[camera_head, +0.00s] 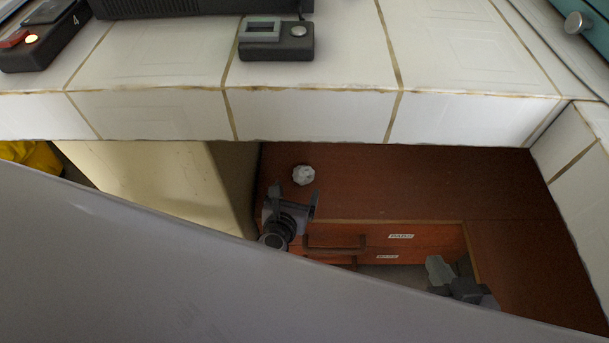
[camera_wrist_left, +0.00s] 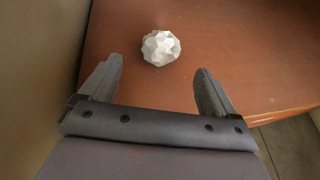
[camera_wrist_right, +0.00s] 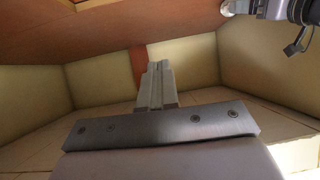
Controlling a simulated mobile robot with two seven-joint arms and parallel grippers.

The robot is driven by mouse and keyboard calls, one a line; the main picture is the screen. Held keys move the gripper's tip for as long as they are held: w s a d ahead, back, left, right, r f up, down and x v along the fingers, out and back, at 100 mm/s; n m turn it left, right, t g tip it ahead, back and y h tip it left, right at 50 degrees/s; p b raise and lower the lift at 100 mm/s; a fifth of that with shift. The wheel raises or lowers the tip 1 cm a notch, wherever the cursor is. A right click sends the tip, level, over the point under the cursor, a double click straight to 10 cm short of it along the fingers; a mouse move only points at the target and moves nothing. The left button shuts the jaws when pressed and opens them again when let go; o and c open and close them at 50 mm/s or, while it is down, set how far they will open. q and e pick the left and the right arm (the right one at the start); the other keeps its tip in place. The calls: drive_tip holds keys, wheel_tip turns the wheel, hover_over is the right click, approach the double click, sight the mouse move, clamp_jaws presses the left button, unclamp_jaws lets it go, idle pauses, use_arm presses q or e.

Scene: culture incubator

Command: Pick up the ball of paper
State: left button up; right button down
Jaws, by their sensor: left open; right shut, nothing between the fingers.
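The ball of paper (camera_head: 303,175) is small, white and crumpled. It lies on the reddish-brown wooden top under the tiled counter. My left gripper (camera_head: 296,194) is open, with the ball just beyond its fingertips. In the left wrist view the ball (camera_wrist_left: 160,47) sits ahead of the gap between the open fingers (camera_wrist_left: 160,80), apart from both. My right gripper (camera_head: 437,268) is low at the right, by the front of the drawers. In the right wrist view its fingers (camera_wrist_right: 157,80) are closed together with nothing between them.
The tiled counter (camera_head: 310,115) overhangs the wooden top (camera_head: 400,185). Drawers with labels (camera_head: 390,240) are below its front edge. A pale panel (camera_head: 150,180) stands at the left of the recess. The wooden top right of the ball is clear.

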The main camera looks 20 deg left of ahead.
sight(301, 180)
use_arm(q)
drive_tip(key=b+x, duration=0.2)
drive_tip(key=x, duration=0.2)
drive_tip(key=shift+w+f, duration=0.1)
drive_tip(key=shift+w, duration=0.3)
drive_tip(key=shift+w+f, duration=0.1)
drive_tip(key=shift+w, duration=0.35)
drive_tip(key=c, duration=1.1)
use_arm(e)
drive_tip(key=shift+w+a+y, duration=0.2)
drive_tip(key=shift+a+y, duration=0.05)
drive_tip(key=shift+a, duration=0.25)
drive_tip(key=shift+w+a+y, duration=0.2)
drive_tip(key=shift+a+y, duration=0.05)
drive_tip(key=shift+a, duration=0.2)
